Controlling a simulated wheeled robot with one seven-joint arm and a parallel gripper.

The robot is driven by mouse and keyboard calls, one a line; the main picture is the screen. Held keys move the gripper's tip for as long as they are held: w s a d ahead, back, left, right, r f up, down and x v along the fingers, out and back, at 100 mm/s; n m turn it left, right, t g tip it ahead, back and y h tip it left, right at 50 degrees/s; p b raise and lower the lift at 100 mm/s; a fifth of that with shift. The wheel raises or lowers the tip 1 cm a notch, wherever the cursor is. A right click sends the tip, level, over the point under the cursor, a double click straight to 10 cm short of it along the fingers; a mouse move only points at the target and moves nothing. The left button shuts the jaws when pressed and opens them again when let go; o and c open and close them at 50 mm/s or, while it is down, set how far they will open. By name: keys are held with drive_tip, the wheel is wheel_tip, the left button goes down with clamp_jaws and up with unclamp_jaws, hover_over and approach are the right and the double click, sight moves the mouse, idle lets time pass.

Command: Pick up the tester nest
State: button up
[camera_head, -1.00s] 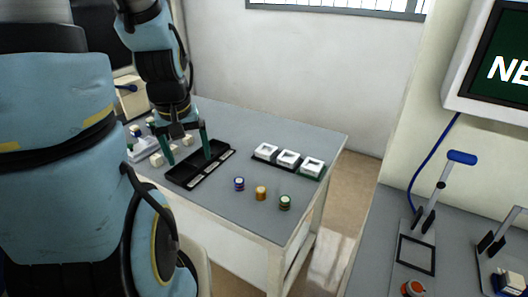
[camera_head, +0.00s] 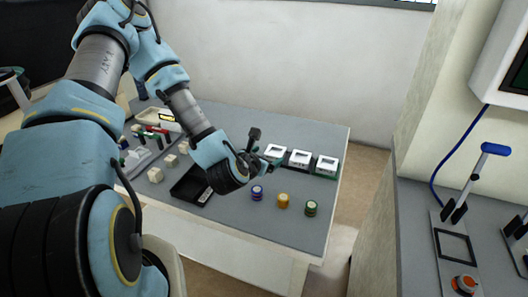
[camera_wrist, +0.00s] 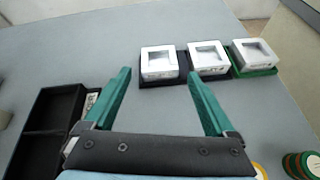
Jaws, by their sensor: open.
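Three white square nests with hollow centres stand in a row on the table; which one is the tester nest I cannot tell. They are the left nest (camera_head: 273,152), middle nest (camera_head: 300,158) and right nest (camera_head: 327,165). In the wrist view the left nest (camera_wrist: 159,62) and middle nest (camera_wrist: 208,58) sit on dark bases, and the right nest (camera_wrist: 253,53) on a green one. My gripper (camera_wrist: 160,76) is open and empty, its green fingers pointing at the row. The left nest appears between and beyond the fingertips, not gripped. In the head view my wrist partly hides the fingers.
A black compartment tray (camera_wrist: 47,112) lies left of my gripper. Purple (camera_head: 257,193), yellow (camera_head: 283,201) and green (camera_head: 311,208) round stacks stand nearer the table's front edge. Small beige blocks (camera_head: 155,174) lie at the left. A second bench (camera_head: 411,225) with lever fixtures is at the right.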

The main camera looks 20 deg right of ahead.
sight(277, 147)
drive_tip(key=shift+w+d+r+n+t, duration=0.15)
drive_tip(key=shift+n+t, duration=0.25)
drive_tip(key=shift+n, duration=0.7)
drive_tip(key=p+x, duration=0.1)
drive_tip(key=x, duration=0.3)
drive_tip(key=shift+w+d, duration=0.15)
drive_tip(key=shift+w, duration=0.15)
drive_tip(key=shift+p+x, duration=1.2)
drive_tip(key=shift+x, duration=1.8)
drive_tip(key=shift+s+d, duration=0.1)
drive_tip(key=shift+s, duration=0.1)
drive_tip(key=c, duration=1.3)
